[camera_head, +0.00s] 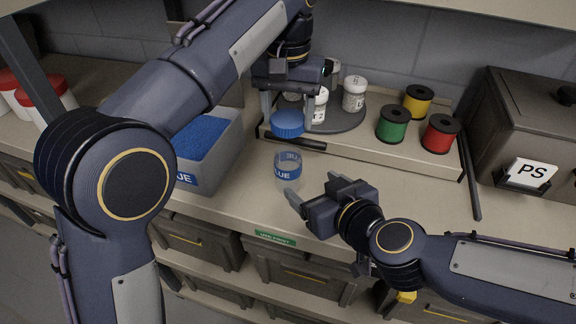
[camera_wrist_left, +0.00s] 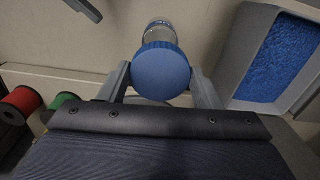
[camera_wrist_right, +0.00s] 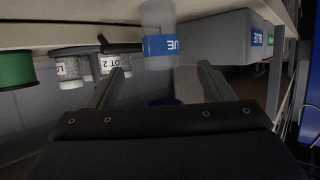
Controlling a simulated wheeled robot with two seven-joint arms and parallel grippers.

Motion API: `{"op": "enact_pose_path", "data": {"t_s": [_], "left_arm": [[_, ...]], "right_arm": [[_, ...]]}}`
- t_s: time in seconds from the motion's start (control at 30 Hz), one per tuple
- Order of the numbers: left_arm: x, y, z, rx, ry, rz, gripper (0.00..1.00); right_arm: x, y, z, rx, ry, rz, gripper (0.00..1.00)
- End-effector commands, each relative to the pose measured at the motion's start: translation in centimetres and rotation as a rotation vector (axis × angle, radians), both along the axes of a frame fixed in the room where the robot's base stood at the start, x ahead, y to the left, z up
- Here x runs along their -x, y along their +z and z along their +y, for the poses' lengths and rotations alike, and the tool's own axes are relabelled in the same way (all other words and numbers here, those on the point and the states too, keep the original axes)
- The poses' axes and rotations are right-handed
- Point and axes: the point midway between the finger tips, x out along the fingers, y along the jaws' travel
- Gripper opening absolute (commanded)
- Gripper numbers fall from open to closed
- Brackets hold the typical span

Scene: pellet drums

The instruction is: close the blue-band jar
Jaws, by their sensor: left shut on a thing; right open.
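The blue-band jar (camera_head: 287,170) is a small clear jar with a blue label band, standing upright and lidless on the bench. It also shows in the left wrist view (camera_wrist_left: 158,27) and, ahead of the right fingers, in the right wrist view (camera_wrist_right: 160,46). My left gripper (camera_head: 287,116) is shut on a round blue lid (camera_head: 288,124). The lid fills the space between the left fingers in the left wrist view (camera_wrist_left: 161,71) and is held above the jar, apart from it. My right gripper (camera_head: 312,189) is open and empty, just right of the jar.
A grey bin of blue pellets (camera_head: 200,137) stands left of the jar. Behind are a dark turntable (camera_head: 345,122) with white-lidded jars and green (camera_head: 392,124), red and yellow spools. A dark PS box (camera_head: 530,120) stands at right. The bench's front edge is close.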

Motion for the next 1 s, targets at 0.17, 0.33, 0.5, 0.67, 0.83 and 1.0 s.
{"op": "enact_pose_path", "data": {"t_s": [0.17, 0.33, 0.5, 0.67, 0.83, 1.0], "left_arm": [[0.0, 0.0, 0.0, 0.0, 0.0, 0.0, 0.37], [0.0, 0.0, 0.0, 0.0, 0.0, 0.0, 0.37], [0.0, 0.0, 0.0, 0.0, 0.0, 0.0, 0.37], [0.0, 0.0, 0.0, 0.0, 0.0, 0.0, 0.37], [0.0, 0.0, 0.0, 0.0, 0.0, 0.0, 0.37], [0.0, 0.0, 0.0, 0.0, 0.0, 0.0, 0.37]], "right_arm": [[0.0, 0.0, 0.0, 0.0, 0.0, 0.0, 0.74], [-0.5, -0.2, 0.2, 0.002, -0.001, 0.0, 0.74], [-1.9, -0.9, 1.0, 0.005, -0.001, 0.001, 0.74], [-4.1, -2.0, 2.0, 0.009, -0.003, 0.002, 0.74], [-6.6, -3.2, 3.3, 0.006, -0.003, 0.002, 0.74], [-8.6, -4.1, 4.4, 0.003, 0.0, 0.002, 0.74]]}}
